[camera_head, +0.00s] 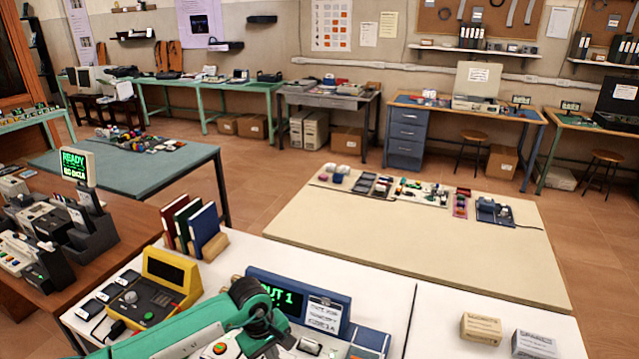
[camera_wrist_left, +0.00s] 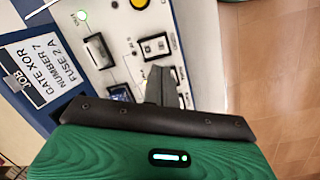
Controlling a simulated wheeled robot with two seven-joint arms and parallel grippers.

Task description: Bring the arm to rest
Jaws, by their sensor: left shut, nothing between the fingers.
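My left arm (camera_head: 195,335), green with dark joints, comes in from the lower left of the head view and reaches across the front of a blue console (camera_head: 338,301). The console has a lit green display, partly hidden by the arm. In the left wrist view my left gripper (camera_wrist_left: 163,84) is shut and empty, its dark fingers in front of a white switch panel (camera_wrist_left: 118,22). I cannot tell whether the fingertips touch the panel. The panel has switches, a yellow button (camera_wrist_left: 139,3), a lit green lamp (camera_wrist_left: 83,15) and a job label (camera_wrist_left: 37,75). My right gripper is not in view.
A yellow device (camera_head: 165,280) and upright books (camera_head: 192,228) stand left of the console. Two small boxes (camera_head: 481,330) (camera_head: 533,345) sit at the right of the white bench. The cream table (camera_head: 400,240) beyond has a wide bare front half.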

